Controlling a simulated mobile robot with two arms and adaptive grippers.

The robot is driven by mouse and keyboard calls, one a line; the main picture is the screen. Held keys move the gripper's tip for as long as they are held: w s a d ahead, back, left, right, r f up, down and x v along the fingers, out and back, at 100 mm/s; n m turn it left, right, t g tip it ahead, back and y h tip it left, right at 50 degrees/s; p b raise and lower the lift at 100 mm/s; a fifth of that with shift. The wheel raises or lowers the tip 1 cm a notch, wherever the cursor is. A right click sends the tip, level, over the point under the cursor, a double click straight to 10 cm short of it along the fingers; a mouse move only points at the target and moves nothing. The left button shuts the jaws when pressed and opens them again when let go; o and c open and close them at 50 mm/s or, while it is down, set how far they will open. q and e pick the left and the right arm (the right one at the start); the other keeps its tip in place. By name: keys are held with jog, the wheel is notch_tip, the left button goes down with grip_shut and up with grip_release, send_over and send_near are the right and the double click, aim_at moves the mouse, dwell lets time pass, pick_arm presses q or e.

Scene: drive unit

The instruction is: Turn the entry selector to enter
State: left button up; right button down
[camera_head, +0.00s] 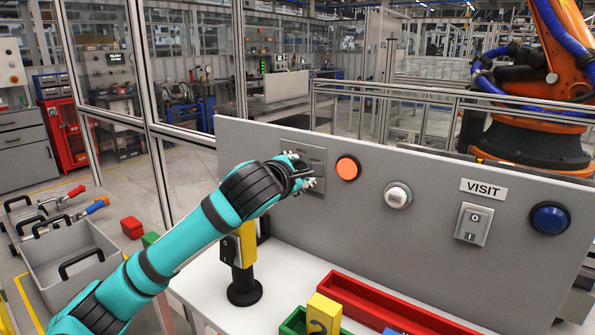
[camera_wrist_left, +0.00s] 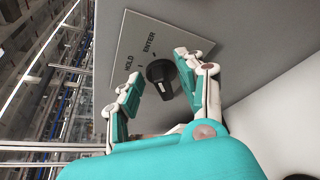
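The entry selector is a black knob (camera_wrist_left: 161,76) on a grey plate (camera_wrist_left: 135,45) lettered HOLD and ENTER, seen in the left wrist view. A pale mark shows on the knob, but I cannot tell for sure which label it points to. My left gripper (camera_wrist_left: 158,82) is open, with one finger on each side of the knob; a gap shows at the left finger, and the right finger is close to it. In the head view my left gripper (camera_head: 303,175) is at the panel and hides the knob; part of the plate (camera_head: 310,146) shows behind it. My right gripper is not in view.
The grey panel (camera_head: 400,235) also carries an orange button (camera_head: 348,168), a white knob (camera_head: 397,195), a rocker switch (camera_head: 473,224) under a VISIT label and a blue button (camera_head: 549,218). A yellow switch post (camera_head: 245,265) and red tray (camera_head: 385,305) stand below on the white table.

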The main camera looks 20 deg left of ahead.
pick_arm(q)
jog(key=v, duration=1.2)
dwell(0.3)
